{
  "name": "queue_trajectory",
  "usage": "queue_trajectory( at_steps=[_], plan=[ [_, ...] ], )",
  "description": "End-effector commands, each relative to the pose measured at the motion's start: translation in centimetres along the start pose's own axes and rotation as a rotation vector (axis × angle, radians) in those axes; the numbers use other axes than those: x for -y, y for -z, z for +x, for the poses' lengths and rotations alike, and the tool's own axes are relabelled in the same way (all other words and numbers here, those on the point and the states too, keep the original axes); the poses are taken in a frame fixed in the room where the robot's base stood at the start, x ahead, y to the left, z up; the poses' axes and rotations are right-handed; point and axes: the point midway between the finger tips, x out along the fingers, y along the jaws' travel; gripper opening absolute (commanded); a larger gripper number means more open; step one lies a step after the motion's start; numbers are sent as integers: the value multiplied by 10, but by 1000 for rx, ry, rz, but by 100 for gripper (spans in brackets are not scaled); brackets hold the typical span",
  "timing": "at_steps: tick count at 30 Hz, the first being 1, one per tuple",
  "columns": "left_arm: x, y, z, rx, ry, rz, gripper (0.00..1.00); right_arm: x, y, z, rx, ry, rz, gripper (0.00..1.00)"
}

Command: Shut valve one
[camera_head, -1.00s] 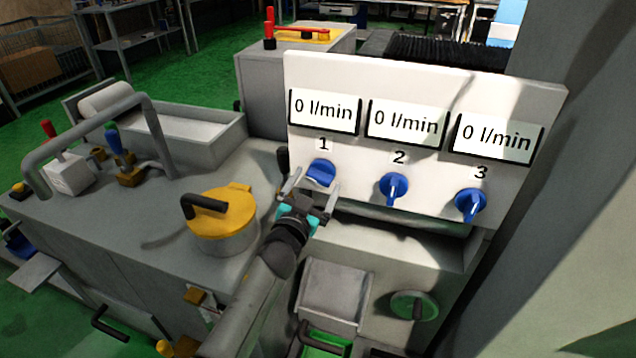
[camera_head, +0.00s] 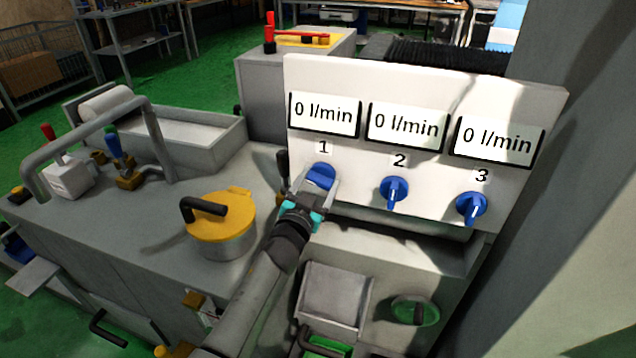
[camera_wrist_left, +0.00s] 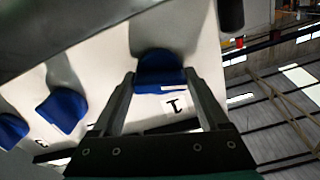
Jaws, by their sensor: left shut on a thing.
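Valve one is a blue knob (camera_head: 320,176) on the white panel (camera_head: 420,170), below the label 1 and a display reading 0 l/min. Its handle lies about crosswise, unlike the upright handles of knobs two and three. My left gripper (camera_head: 317,187) reaches it from below, with a finger on each side, shut on the knob. In the left wrist view the blue knob (camera_wrist_left: 160,73) sits between the two fingertips, and the label 1 shows upside down below it. My right gripper is not in view.
Blue knob two (camera_head: 394,189) and blue knob three (camera_head: 471,207) are to the right on the same panel, each under a 0 l/min display. A yellow-lidded pot (camera_head: 222,222) stands left of my left arm.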

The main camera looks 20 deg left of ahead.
Motion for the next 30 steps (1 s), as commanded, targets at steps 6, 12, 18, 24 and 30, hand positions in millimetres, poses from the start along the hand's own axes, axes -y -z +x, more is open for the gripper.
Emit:
queue_trajectory(
  at_steps=[6,12,18,24,30],
  plan=[
    [0,0,0,1,0,0,27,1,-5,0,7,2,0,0],
    [0,0,0,1,0,6,22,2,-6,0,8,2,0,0],
    [0,-1,0,1,0,58,22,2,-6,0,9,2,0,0],
    [0,-1,0,1,0,186,22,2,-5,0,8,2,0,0],
    [0,-1,0,2,0,367,22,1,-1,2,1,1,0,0]
  ],
)
